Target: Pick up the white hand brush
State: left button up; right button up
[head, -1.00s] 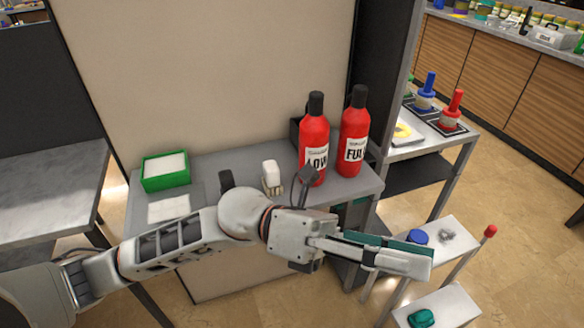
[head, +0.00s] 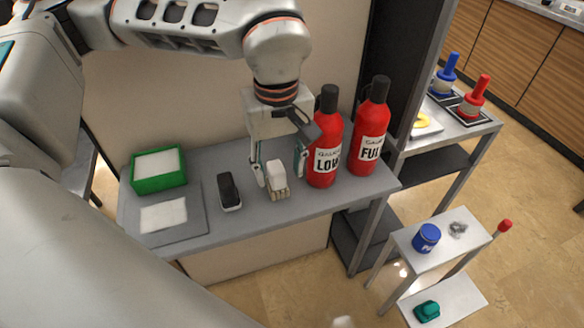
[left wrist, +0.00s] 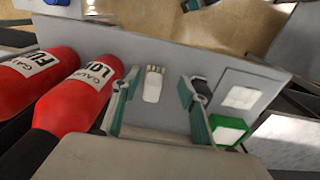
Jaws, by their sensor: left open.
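My left gripper (head: 279,181) points down over the white brush. Its fingers are open, one on each side of the brush in the head view. In the left wrist view the brush lies between the two fingers, apart from both. My right gripper is in neither view.
Two red bottles, LOW (head: 325,150) and FULL (head: 370,135), stand close on the right. A green box (head: 158,182) and a grey mat with a white pad (head: 164,214) are at the left. The table front is clear.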

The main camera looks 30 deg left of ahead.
aim_at(276, 167)
pick_arm(q)
jog(key=w+a, duration=0.1)
jog(key=w+a+r, duration=0.1)
jog(key=shift+a+r+t+y, duration=0.25)
jog(key=shift+a+t+y, duration=0.05)
jog(key=shift+y, duration=0.1)
jog(key=shift+w+a+f, duration=0.1)
jog(key=shift+a+f, duration=0.05)
jog(key=shift+f, duration=0.05)
jog(key=f, duration=0.2)
jog(key=w+f, duration=0.1)
jog(key=f, duration=0.4)
jog(key=shift+w+a+p, duration=0.25)
jog(key=shift+w+p, duration=0.05)
jog(key=shift+p, duration=0.05)
jog(key=shift+c, duration=0.4)
jog(key=c, duration=1.1)
